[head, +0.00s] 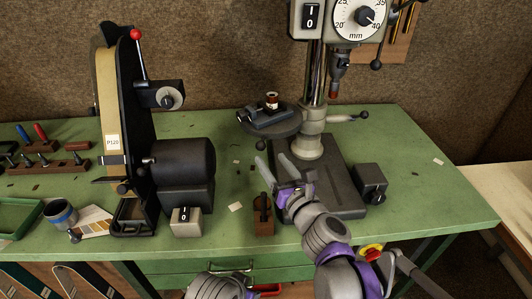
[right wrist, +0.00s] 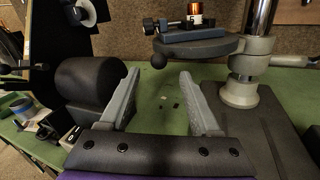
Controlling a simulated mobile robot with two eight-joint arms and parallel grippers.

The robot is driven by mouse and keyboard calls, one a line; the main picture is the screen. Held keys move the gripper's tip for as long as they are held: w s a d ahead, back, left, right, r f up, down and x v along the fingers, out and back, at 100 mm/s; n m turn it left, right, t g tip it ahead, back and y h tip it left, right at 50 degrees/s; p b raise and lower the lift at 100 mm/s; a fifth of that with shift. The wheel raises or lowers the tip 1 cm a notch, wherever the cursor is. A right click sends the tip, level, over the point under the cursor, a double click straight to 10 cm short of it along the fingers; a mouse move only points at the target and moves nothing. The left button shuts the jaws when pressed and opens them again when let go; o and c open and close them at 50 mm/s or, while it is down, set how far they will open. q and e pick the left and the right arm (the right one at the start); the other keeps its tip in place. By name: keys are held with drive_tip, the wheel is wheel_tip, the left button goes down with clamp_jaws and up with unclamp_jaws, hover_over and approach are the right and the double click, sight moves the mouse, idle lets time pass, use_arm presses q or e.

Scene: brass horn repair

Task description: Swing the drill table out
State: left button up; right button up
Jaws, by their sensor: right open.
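The drill press stands at the back right of the green bench, with its grey column (head: 317,75) and dark base (head: 328,185). Its round drill table (head: 285,127) sits to the left of the column, away from the spot under the chuck (head: 337,75). A small vise (head: 266,116) with a copper-coloured piece (head: 272,101) is on it. A black ball knob (right wrist: 158,61) hangs at the table's near left edge. My right gripper (head: 272,165) is open and empty, in front of and below the table; its fingers (right wrist: 159,85) point towards the knob without touching. My left gripper is out of view.
A belt sander (head: 182,160) with a red-knobbed lever stands left of my right gripper. A small wooden block (head: 263,223) and a switch box (head: 187,221) are near the front edge. A clamp lever (head: 345,118) sticks out right of the column.

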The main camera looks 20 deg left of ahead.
drive_tip(key=shift+v, duration=2)
drive_tip(key=s+d+f+n+g+h, duration=0.2)
drive_tip(key=s+d+f+n+h, duration=0.2)
drive_tip(key=d+n, duration=0.5)
drive_tip(key=s+d+f+n+g+h+p, duration=0.1)
drive_tip(key=s+d+f+n+h, duration=0.4)
drive_tip(key=d, duration=0.9)
drive_tip(key=s+d+f+n+g+h+p, duration=0.1)
drive_tip(key=s+d+f+n+g+h, duration=0.2)
drive_tip(key=s+d+f+n, duration=0.6)
drive_tip(key=d+f+n+h, duration=0.1)
drive_tip(key=d+n, duration=0.2)
drive_tip(key=n, duration=0.2)
drive_tip(key=shift+f+n+g, duration=0.3)
